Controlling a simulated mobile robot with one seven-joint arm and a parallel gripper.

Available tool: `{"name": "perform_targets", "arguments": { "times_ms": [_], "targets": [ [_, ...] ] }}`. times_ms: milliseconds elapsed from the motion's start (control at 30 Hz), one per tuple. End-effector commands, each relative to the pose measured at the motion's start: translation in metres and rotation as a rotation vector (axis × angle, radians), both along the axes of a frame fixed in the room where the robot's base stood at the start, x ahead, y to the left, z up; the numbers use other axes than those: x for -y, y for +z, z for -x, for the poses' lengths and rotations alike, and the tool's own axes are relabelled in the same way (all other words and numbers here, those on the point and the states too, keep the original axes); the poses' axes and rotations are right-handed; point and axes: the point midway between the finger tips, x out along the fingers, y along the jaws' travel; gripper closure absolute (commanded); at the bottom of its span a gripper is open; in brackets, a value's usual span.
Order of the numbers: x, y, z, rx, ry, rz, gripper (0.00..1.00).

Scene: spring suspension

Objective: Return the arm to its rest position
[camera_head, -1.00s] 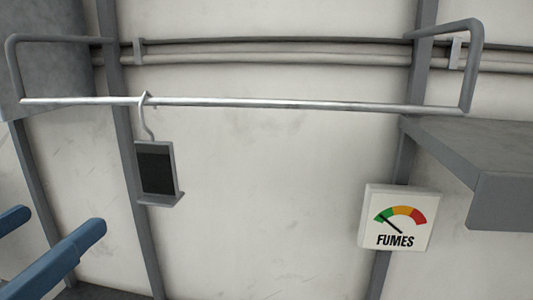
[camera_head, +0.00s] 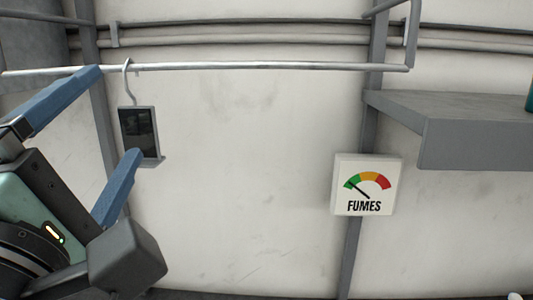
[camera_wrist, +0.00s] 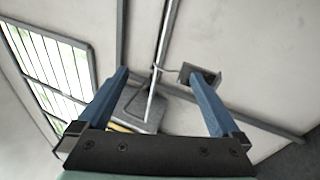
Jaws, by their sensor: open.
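My gripper (camera_head: 118,112) is at the left of the head view, with two blue fingers spread wide and nothing held between them. A dark panel in a grey frame (camera_head: 138,132) hangs by a hook from a horizontal metal rail (camera_head: 240,66). The lower finger overlaps the panel's lower edge in the head view; I cannot tell whether they touch. In the wrist view my gripper (camera_wrist: 155,73) is open.
A grey shelf (camera_head: 470,145) juts from the wall at right, with part of a teal object (camera_head: 530,95) at its edge. A white fumes gauge sign (camera_head: 367,185) is below. Pipes run along the wall above. A barred window (camera_wrist: 50,65) shows in the wrist view. The middle wall is clear.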

Motion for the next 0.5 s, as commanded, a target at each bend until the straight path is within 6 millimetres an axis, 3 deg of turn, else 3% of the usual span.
{"name": "perform_targets", "arguments": {
  "times_ms": [233,500],
  "targets": [
    [0.059,0.012,-0.005,0.132,0.259,-0.643,0.0],
    [0.124,0.029,0.015,0.272,0.632,-1.231,0.0]
  ]
}}
